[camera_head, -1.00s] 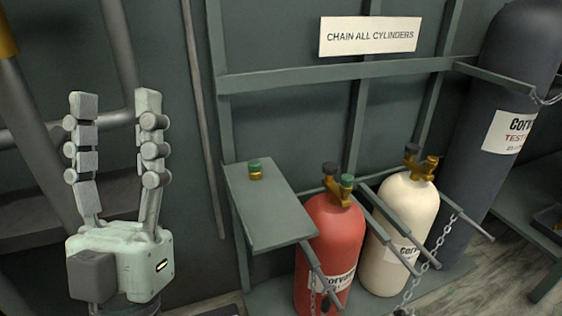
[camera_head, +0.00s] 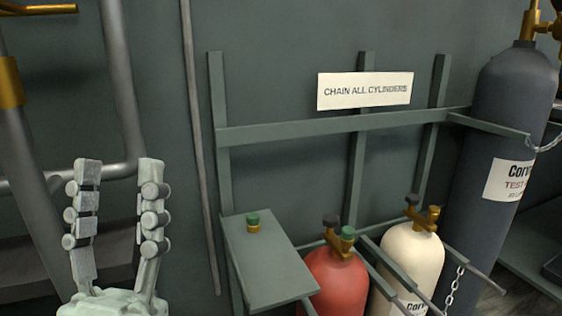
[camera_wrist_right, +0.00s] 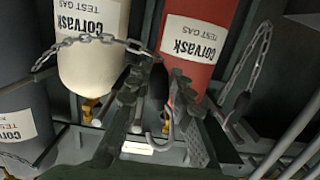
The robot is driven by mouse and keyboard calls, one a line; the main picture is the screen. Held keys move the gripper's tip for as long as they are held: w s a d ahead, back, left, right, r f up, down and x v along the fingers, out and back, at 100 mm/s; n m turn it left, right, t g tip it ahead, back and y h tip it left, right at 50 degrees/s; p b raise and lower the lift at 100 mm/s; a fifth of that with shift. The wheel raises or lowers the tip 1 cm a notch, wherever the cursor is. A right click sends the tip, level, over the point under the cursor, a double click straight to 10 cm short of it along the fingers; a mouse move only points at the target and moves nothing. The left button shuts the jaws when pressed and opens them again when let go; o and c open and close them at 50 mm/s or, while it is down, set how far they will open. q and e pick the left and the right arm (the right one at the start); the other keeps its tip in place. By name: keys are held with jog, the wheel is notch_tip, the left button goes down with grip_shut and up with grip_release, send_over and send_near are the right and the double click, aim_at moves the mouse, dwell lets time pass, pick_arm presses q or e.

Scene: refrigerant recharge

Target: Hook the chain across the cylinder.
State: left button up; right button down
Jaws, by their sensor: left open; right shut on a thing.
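The cream cylinder (camera_head: 411,258) stands in the rack between the red cylinder (camera_head: 336,277) and the tall dark grey cylinder (camera_head: 509,108). A chain (camera_head: 453,289) hangs from the rack bar right of the cream cylinder. In the right wrist view this chain (camera_wrist_right: 84,38) runs across the cream cylinder (camera_wrist_right: 92,65) to my right gripper (camera_wrist_right: 155,72). That gripper is shut at the chain's end, on a black grip (camera_wrist_right: 158,86); a metal hook (camera_wrist_right: 168,128) shows beside it. My left gripper (camera_head: 119,165) is open and empty, left of the rack. The right gripper is outside the head view.
A second chain (camera_wrist_right: 248,62) with its own black grip (camera_wrist_right: 235,106) hangs beside the red cylinder. Green rack bars (camera_head: 484,125) project between the cylinders. A green shelf (camera_head: 268,262) holds a small brass and green fitting (camera_head: 253,222). A sign (camera_head: 365,91) reads "CHAIN ALL CYLINDERS".

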jog(key=shift+w+d+r, duration=0.1)
jog(key=shift+w, duration=0.05)
jog(key=w+d+r, duration=0.5)
jog(key=w, duration=0.2)
jog(key=shift+d+r, duration=0.15)
jog(key=shift+d, duration=0.1)
dwell(2.6)
jog(key=shift+w+d+r, duration=0.2)
jog(key=shift+d, duration=0.05)
dwell(0.5)
jog(key=shift+s+a+f, duration=0.1)
jog(key=shift+s+f, duration=0.05)
jog(key=shift+f, duration=0.05)
jog(key=shift+s+a+f+p, duration=0.2)
jog(key=shift+p, duration=0.1)
